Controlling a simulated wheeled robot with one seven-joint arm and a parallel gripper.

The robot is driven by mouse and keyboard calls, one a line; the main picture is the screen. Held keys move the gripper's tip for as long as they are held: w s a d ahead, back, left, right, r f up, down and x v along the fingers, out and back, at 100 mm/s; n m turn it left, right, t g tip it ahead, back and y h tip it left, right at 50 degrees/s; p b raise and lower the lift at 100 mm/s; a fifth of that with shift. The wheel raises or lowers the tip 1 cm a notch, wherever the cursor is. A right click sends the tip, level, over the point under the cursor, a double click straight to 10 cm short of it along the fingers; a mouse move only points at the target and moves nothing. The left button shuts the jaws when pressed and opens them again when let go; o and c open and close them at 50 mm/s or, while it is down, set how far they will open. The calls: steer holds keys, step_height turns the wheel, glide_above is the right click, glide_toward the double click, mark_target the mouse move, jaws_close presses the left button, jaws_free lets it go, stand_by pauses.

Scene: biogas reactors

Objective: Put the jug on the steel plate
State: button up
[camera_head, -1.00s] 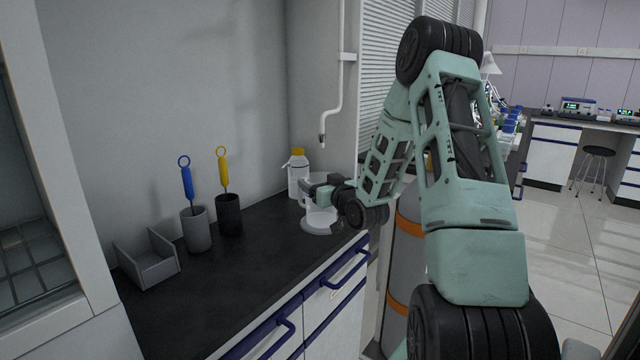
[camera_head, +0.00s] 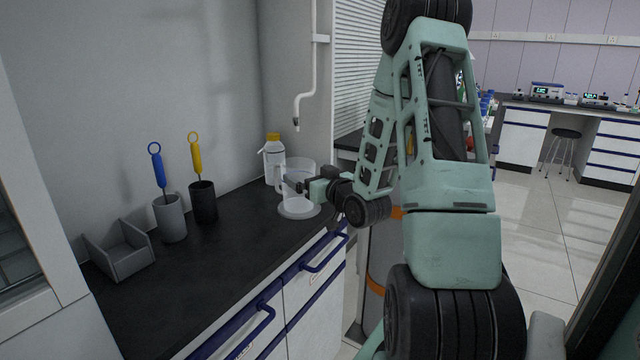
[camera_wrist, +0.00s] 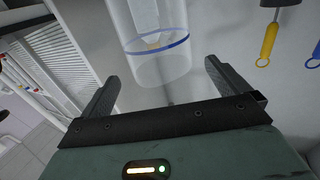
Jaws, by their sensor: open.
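The clear jug (camera_head: 300,172) stands upright at the far end of the black worktop, with its handle to the left. It appears to rest on the round steel plate (camera_head: 299,211), though the contact at its base is hard to make out. My gripper (camera_head: 292,184) is at the jug's near side and overlaps it in the head view. In the wrist view, which is upside down, my gripper (camera_wrist: 160,78) is open, with its fingers spread wide. The jug (camera_wrist: 150,62), with a blue band, shows beyond and between the fingertips, with no finger visibly touching it.
A white bottle with a yellow cap (camera_head: 274,163) stands close behind the jug. A grey holder (camera_head: 171,220) with a blue-handled tool, a dark holder (camera_head: 203,203) with a yellow-handled one, and an open grey box (camera_head: 119,252) stand left. The worktop's middle (camera_head: 225,255) is clear.

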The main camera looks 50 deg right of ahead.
steer(key=shift+v, duration=0.95)
steer(key=shift+w+r+p, duration=0.1)
steer(key=shift+r+p, duration=0.2)
steer(key=shift+p, duration=0.7)
steer(key=shift+d+p, duration=0.1)
steer(key=shift+p, duration=1.05)
steer(key=shift+s+p, duration=0.25)
steer(key=shift+p, duration=0.35)
steer(key=shift+s+p, duration=0.15)
steer(key=shift+p, duration=0.5)
steer(key=s+p, duration=0.1)
steer(key=p, duration=0.2)
steer(key=shift+a, duration=0.3)
steer(key=shift+s+a+f+p, duration=0.25)
steer(key=shift+s+p, duration=0.15)
steer(key=shift+p, duration=0.75)
